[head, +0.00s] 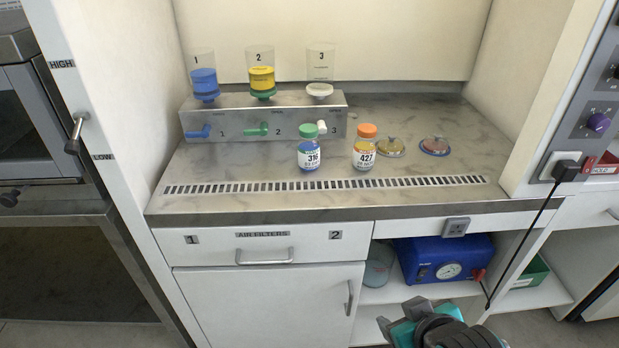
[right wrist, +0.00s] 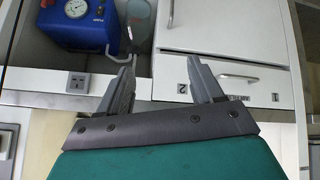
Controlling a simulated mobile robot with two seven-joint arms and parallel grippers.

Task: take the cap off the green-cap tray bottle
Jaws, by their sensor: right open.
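The green-cap bottle (head: 309,153), labelled 316 with blue contents, stands upright on the hood's work surface, its green cap (head: 307,131) in place. My right gripper (head: 395,318) is low in front of the cabinet, well below and to the right of the bottle. In the right wrist view its two fingers (right wrist: 162,78) are apart with nothing between them, facing the cabinet front. The bottle does not show in that view. My left gripper is not in either view.
An orange-cap bottle (head: 365,150), labelled 427, stands to the right of the green-cap one, with two round dishes (head: 390,148) (head: 434,146) beyond. A filter manifold (head: 270,118) with three cups is behind. A blue pump (head: 443,259) sits on the shelf below. The surface's left part is clear.

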